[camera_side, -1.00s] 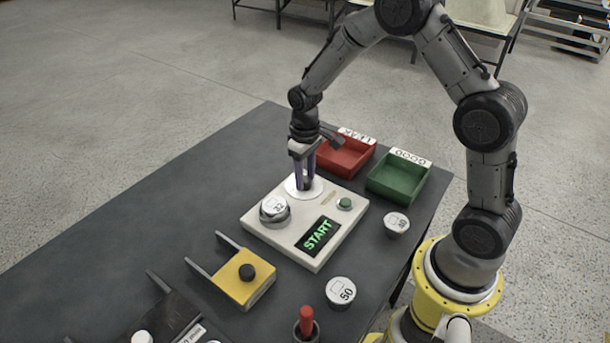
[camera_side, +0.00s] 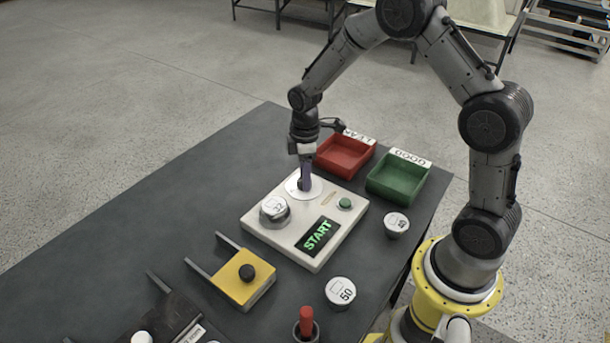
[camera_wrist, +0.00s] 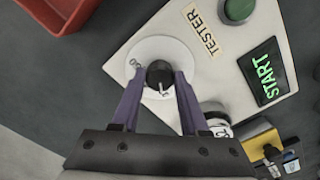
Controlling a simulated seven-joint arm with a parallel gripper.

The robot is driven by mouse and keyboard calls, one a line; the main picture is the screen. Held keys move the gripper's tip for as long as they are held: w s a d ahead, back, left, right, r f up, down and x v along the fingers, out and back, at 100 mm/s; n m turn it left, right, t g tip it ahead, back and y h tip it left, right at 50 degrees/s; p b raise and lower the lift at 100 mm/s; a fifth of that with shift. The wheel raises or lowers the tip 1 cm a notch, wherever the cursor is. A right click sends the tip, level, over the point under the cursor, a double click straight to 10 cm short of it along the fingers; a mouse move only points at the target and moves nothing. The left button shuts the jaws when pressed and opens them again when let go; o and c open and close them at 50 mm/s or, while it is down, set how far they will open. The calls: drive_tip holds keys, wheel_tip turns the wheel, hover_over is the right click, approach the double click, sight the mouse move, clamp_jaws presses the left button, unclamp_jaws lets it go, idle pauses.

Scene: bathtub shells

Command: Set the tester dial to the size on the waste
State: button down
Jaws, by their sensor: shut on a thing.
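The white tester (camera_side: 330,258) sits on the dark table with its screen (camera_side: 317,236) reading START in green. My gripper (camera_side: 304,184) points down at the dial (camera_side: 293,187), a white disc at the tester's far corner. In the wrist view my gripper (camera_wrist: 160,78) is shut on the dial's dark knob (camera_wrist: 159,70), which bears a small white mark. A small number at the disc's left edge is too blurred to read surely. A silver waste (camera_side: 274,211) stands on the tester, its white top marked with what looks like 32.
A red tray (camera_side: 345,158) labelled LEAK and a green tray (camera_side: 398,179) labelled GOOD stand behind the tester. Another waste (camera_side: 341,291) marked 50 and one (camera_side: 396,224) at right stand apart. A yellow block (camera_side: 243,280) and red handle (camera_side: 306,321) are in front.

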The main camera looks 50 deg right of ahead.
drive_tip(key=shift+r+n, duration=0.15)
drive_tip(key=shift+n, duration=0.15)
idle(0.4)
drive_tip(key=shift+c, duration=2.1)
unclamp_jaws()
wheel_tip(320, 180, up, 14)
